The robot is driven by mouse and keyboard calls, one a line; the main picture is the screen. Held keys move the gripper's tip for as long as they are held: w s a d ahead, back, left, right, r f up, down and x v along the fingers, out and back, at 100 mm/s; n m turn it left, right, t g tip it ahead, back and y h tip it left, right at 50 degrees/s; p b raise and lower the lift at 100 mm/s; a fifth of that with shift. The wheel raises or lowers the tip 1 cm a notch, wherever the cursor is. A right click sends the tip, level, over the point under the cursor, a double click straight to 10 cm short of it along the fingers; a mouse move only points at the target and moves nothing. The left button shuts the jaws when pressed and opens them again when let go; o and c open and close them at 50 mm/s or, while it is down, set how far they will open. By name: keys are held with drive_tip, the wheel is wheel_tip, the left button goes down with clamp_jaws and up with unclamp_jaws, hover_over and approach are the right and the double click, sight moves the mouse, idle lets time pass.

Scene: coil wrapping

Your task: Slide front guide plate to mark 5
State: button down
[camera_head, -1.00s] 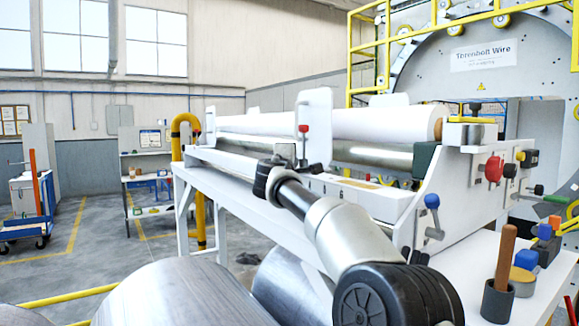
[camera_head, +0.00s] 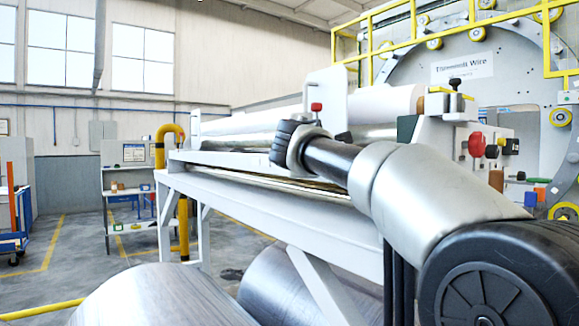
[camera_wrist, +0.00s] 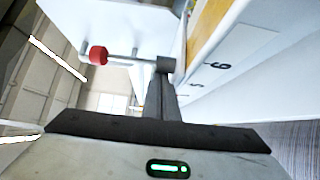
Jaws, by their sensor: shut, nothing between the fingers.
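The front guide plate (camera_head: 333,92) is a white upright plate standing in front of the long white roll. Its red-knobbed lever (camera_head: 316,107) shows just above my wrist. In the wrist view the plate (camera_wrist: 115,28) is at the upper left, with the red knob (camera_wrist: 98,55) on a rod that runs to a dark pivot. My gripper (camera_wrist: 163,88) is shut and empty, its fingers close below that pivot; I cannot tell whether they touch. The white scale rail (camera_wrist: 232,62) on the right shows marks 6 and 5. In the head view my wrist hides the fingers.
The white roll (camera_head: 250,123) runs along the machine frame (camera_head: 235,208). Large metal coils (camera_head: 160,297) lie at the front below. A yellow pipe (camera_head: 160,150) stands at the far left end. The wire machine (camera_head: 455,95) with yellow rails is behind right.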

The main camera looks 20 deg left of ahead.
drive_tip(key=s+d, duration=0.1)
drive_tip(key=s+d+b, duration=0.1)
drive_tip(key=d, duration=0.1)
drive_tip(key=s+d, duration=0.1)
drive_tip(key=shift+d+b, duration=0.4)
drive_tip(key=shift+a, duration=0.25)
